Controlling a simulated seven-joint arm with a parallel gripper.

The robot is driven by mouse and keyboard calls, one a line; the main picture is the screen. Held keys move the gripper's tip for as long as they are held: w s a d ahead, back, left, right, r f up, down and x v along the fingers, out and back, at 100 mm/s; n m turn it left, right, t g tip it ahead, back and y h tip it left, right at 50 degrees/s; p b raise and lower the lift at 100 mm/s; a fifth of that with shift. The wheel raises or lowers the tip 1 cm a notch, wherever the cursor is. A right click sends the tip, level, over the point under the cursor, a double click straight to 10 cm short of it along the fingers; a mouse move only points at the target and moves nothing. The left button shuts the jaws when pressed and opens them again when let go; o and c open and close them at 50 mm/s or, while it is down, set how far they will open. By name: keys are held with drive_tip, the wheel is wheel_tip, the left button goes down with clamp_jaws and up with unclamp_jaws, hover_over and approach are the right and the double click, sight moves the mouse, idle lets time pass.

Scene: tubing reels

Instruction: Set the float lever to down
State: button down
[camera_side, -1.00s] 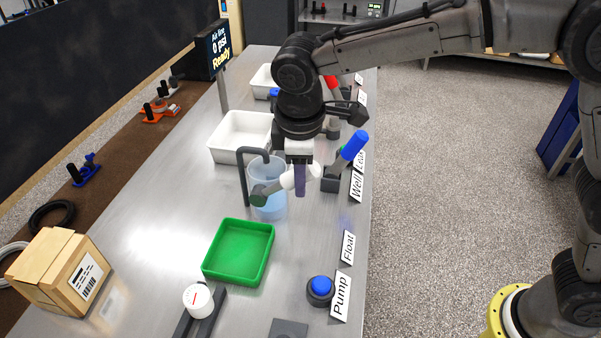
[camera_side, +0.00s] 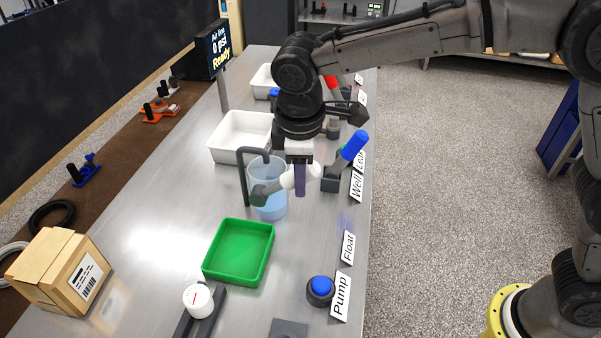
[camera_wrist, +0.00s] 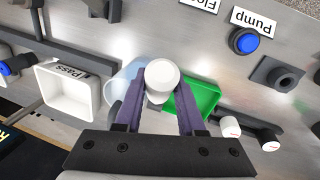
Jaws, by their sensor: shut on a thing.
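My gripper (camera_side: 300,184), with purple fingers, is over the bench beside the clear blue beaker (camera_side: 270,207). It is shut on a white rod-like piece (camera_side: 285,182), which slants down to the left to a dark grey end (camera_side: 259,196) in front of the beaker. In the wrist view, the round white end of this piece (camera_wrist: 162,73) sits between the fingers. The Float label (camera_side: 348,246) stands at the bench's right edge. I cannot tell whether the white piece is the float lever, and any mount it has is hidden.
A blue-handled lever (camera_side: 351,149) stands close right of my gripper. A white bin (camera_side: 229,152) is behind. A cardboard box (camera_side: 57,270) is at left.

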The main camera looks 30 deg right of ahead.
idle(0.4)
drive_tip(key=shift+s+d+f+t+y, duration=0.55)
drive_tip(key=shift+f+t+y, duration=0.25)
drive_tip(key=shift+t, duration=0.1)
drive_tip(key=shift+s+d+f+m+t+y, duration=0.15)
drive_tip(key=shift+f+m+t+y, duration=0.1)
drive_tip(key=shift+f+t+y, duration=1.25)
drive_tip(key=shift+s+d+f+m+t+y, duration=0.15)
drive_tip(key=shift+f+m+t+y, duration=0.1)
drive_tip(key=shift+f+t+y, duration=1.2)
drive_tip(key=shift+f+h, duration=0.35)
drive_tip(key=shift+f, duration=0.2)
drive_tip(key=c, duration=0.5)
unclamp_jaws()
